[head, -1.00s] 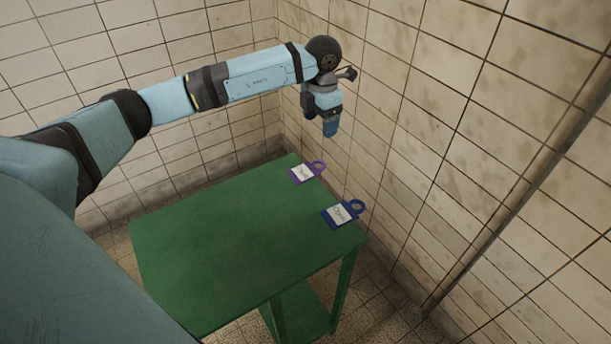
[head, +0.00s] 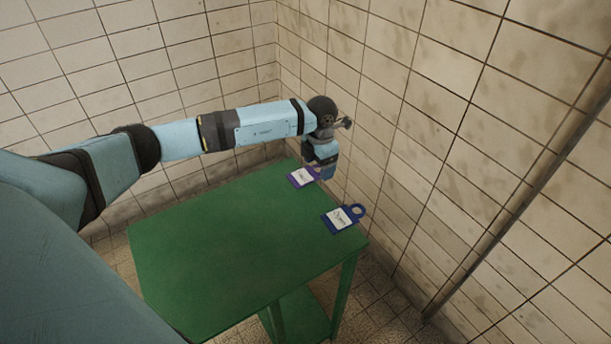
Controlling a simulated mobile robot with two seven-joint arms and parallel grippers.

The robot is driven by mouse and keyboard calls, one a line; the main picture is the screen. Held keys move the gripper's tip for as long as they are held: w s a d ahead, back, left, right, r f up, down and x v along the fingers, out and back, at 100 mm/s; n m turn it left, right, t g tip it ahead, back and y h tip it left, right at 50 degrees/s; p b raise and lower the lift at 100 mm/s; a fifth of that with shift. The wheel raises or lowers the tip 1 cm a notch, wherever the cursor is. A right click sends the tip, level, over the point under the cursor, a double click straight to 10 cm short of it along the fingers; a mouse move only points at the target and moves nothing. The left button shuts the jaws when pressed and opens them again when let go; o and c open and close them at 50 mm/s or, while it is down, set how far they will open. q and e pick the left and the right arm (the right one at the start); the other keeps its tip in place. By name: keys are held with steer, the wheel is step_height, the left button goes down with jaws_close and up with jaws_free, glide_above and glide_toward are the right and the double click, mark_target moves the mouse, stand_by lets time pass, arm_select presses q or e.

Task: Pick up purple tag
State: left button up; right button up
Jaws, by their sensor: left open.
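The purple tag (head: 301,178) lies flat near the far right corner of the green table, with a white label on its face. My left gripper (head: 325,174) points down at the tag's ring end and hides most of that ring. The gripper is open. Whether its fingers touch the tag or are just above it, I cannot tell. My right gripper is not in view.
A blue tag (head: 342,219) with a white label lies on the green table (head: 215,245), nearer along the right edge. The rest of the tabletop is clear. A tiled wall (head: 430,150) stands close behind the table's right edge, with a pipe (head: 520,205) along it.

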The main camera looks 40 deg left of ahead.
arm_select(q)
steer(key=shift+f, duration=0.3)
stand_by(0.5)
steer(key=c, duration=1)
steer(key=shift+r, duration=0.1)
step_height(320, 180, up, 20)
steer(key=p, duration=0.1)
steer(key=shift+r, duration=0.2)
